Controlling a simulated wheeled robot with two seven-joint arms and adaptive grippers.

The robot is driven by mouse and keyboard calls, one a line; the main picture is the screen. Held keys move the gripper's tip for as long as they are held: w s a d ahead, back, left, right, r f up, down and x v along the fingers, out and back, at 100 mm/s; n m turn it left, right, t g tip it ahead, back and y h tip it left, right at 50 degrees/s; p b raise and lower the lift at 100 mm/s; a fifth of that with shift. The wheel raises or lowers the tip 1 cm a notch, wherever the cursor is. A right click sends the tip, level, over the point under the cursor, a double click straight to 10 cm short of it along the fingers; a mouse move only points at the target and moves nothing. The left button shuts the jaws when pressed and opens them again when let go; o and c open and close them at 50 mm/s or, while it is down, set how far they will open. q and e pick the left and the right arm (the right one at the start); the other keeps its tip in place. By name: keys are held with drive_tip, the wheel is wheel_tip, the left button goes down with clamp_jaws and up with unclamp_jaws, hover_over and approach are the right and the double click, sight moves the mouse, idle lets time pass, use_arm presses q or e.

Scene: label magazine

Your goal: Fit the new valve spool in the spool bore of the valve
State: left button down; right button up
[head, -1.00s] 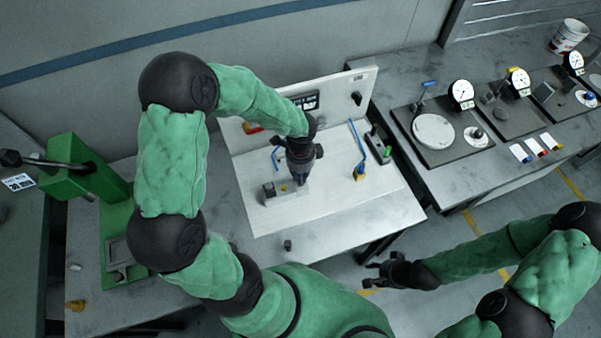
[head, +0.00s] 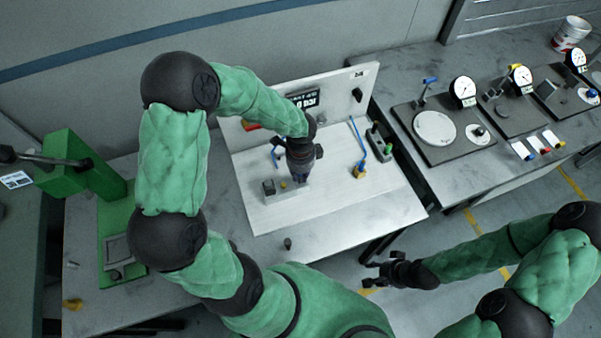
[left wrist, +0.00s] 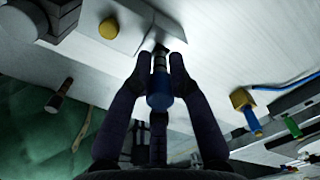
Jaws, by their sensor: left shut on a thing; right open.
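The valve is a pale block (head: 273,197) on the white board, with a yellow button and a dark square part on top. It also shows at the top of the left wrist view (left wrist: 137,22). My left gripper (head: 298,183) points down at the right part of the block. In the left wrist view it (left wrist: 162,72) is shut on the valve spool (left wrist: 159,98), which has a blue end and a metallic, dark-banded stem. The stem's tip is at the block's face; I cannot tell whether it is in the bore. My right gripper (head: 372,273) is open and empty, off the board.
A small dark cylinder (head: 287,243) stands near the board's front edge. A yellow-and-blue fitting (head: 360,171) with a blue hose lies right of the valve. A green press (head: 80,165) stands left. A bench with gauges (head: 463,90) is at right.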

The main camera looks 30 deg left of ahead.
use_arm(q)
drive_tip(key=shift+f+b, duration=0.8)
drive_tip(key=shift+f, duration=0.25)
drive_tip(key=c, duration=1.1)
unclamp_jaws()
drive_tip(key=shift+r, duration=0.2)
wheel_tip(320, 180, up, 12)
drive_tip(key=shift+f, duration=0.15)
